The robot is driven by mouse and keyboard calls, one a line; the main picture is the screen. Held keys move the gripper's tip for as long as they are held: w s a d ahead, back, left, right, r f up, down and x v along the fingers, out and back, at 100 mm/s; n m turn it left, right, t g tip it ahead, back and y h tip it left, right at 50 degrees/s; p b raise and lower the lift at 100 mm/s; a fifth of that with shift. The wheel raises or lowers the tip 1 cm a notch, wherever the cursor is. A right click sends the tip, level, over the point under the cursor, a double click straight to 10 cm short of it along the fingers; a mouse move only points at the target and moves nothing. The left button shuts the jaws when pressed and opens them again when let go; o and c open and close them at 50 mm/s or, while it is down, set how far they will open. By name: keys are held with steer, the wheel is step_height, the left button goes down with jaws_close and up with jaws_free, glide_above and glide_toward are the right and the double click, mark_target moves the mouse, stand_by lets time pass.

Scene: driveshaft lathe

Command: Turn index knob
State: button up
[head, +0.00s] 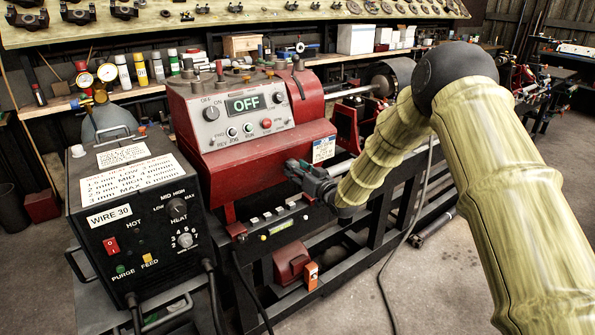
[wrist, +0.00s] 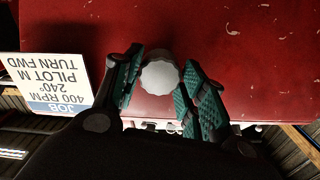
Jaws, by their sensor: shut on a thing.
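A pale grey round knob with a scalloped edge (wrist: 160,77) stands out from the red face of the lathe housing in the wrist view. I take it to be the index knob. My gripper (wrist: 158,82) has a green-padded finger on each side of it and is shut on it. In the head view my gripper (head: 291,167) is at the lower front of the red lathe housing (head: 255,160), and the knob is hidden by it. A white job label (wrist: 68,82) shows upside down, reading 400 RPM, 240°, PILOT M, TURN FWD. It also shows in the head view (head: 323,149).
A grey control panel (head: 240,112) with an OFF display sits above my gripper. A black wire feeder box (head: 140,225) stands at the left front. A black rail with buttons (head: 270,222) runs below my gripper. A cable lies on the floor at the right.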

steer(key=shift+d, duration=0.1)
steer(key=shift+m+b, duration=7.65)
steer(key=shift+m, duration=4.35)
steer(key=shift+r, duration=0.1)
steer(key=o, duration=1)
steer(key=shift+w, duration=0.1)
